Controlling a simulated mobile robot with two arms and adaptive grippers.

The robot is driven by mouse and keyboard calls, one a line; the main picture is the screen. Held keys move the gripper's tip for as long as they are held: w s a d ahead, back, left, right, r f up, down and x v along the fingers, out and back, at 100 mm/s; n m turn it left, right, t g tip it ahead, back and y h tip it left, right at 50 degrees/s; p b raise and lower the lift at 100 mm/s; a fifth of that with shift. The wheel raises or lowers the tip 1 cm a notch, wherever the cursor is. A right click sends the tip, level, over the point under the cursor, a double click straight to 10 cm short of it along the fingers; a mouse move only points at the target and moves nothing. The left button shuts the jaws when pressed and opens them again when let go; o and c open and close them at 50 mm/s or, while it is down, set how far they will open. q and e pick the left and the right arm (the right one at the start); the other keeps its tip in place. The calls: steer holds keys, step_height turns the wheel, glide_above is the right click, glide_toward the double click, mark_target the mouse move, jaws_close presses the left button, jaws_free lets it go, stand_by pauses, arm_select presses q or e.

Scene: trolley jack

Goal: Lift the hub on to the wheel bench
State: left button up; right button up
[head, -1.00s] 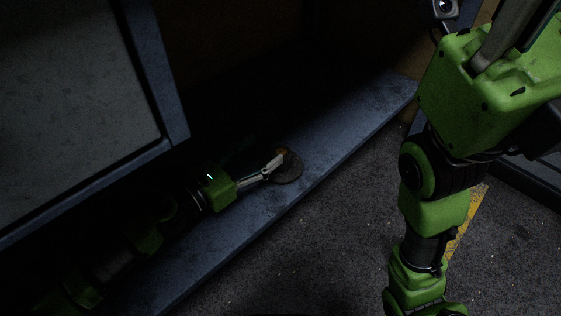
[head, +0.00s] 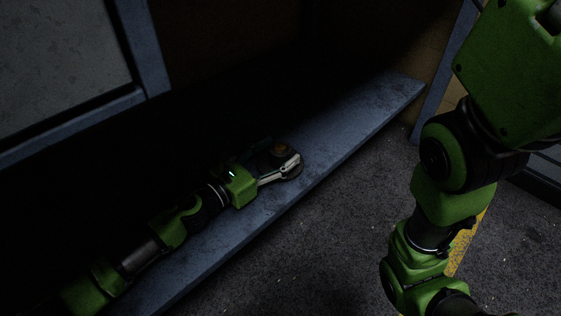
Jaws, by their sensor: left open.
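The hub (head: 281,148) looks like a dark round disc with a brownish centre. It lies on a long blue-grey ledge (head: 350,122), which may be the wheel bench; I cannot tell. My left gripper (head: 283,157) reaches in low along the ledge from the left and is open. Its light near finger passes over the front of the disc. The far finger is dim, on the far side of the brown centre. Contact cannot be made out, and the fingers partly hide the disc. My right arm hangs at the right, its gripper outside the picture.
Behind the ledge is a dark recess. A blue-framed grey panel (head: 65,50) stands at the upper left. Bare speckled floor (head: 325,240) lies in front of the ledge, with a yellow strip (head: 467,245) at the right. The ledge's right part is clear.

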arm_select(q)
steer(key=shift+w+d, duration=0.45)
steer(key=c, duration=1.5)
steer(key=shift+w+r, duration=0.1)
steer(key=shift+r, duration=0.2)
steer(key=shift+c, duration=0.4)
steer(key=shift+r, duration=0.1)
